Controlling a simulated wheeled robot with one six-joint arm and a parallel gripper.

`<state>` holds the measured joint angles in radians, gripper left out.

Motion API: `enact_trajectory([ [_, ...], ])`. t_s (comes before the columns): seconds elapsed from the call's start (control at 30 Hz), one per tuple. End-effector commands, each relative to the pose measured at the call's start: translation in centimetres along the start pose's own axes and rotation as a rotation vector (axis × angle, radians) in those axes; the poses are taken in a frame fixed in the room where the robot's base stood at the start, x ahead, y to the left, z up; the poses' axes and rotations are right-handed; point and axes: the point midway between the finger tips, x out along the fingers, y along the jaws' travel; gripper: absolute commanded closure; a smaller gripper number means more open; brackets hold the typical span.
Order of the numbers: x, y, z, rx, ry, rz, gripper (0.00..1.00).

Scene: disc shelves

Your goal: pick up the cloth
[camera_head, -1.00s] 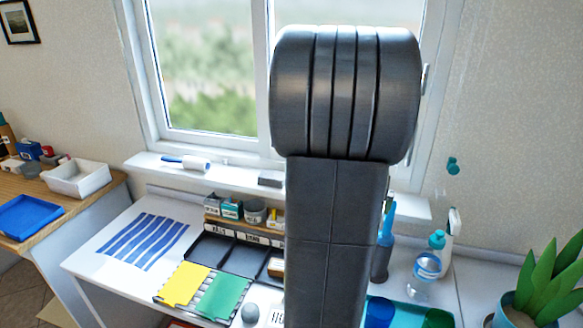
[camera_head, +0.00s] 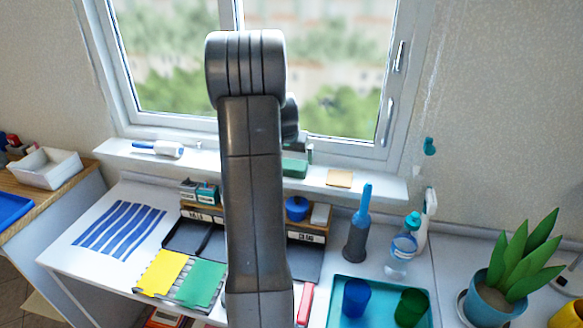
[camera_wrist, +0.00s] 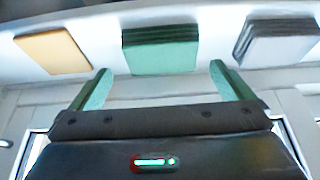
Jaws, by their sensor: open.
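A green folded cloth (camera_wrist: 160,51) lies on the white window sill, centred ahead of my gripper (camera_wrist: 161,67) in the wrist view. It also shows on the sill in the head view (camera_head: 294,167), just right of my arm. My gripper is open, with one finger toward each side of the green cloth and nothing between them. Whether the fingertips touch it I cannot tell. In the head view my arm hides most of the gripper.
On the sill, a tan pad (camera_wrist: 53,51) and a grey layered stack (camera_wrist: 276,41) flank the green cloth. A white-and-blue roller (camera_head: 157,149) lies farther left. Below are a desk with a striped sheet (camera_head: 120,229), a blue-handled brush (camera_head: 358,225), a bottle (camera_head: 401,245) and a plant (camera_head: 500,275).

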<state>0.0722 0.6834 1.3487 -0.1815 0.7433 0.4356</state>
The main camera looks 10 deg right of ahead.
Motion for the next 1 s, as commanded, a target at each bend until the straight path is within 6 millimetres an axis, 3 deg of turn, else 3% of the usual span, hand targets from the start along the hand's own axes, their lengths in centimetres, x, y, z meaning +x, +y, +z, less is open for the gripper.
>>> enact_trajectory([
  [0.17,0.9,0.0,0.0,0.000,-0.002,0.001,0.00],
  [0.5,4.9,-0.3,0.1,0.000,-0.003,0.000,0.00],
  [0.83,5.5,-0.3,0.1,0.000,0.000,0.000,0.00],
  [1.0,5.5,-0.3,0.1,0.000,0.000,0.000,0.31],
])
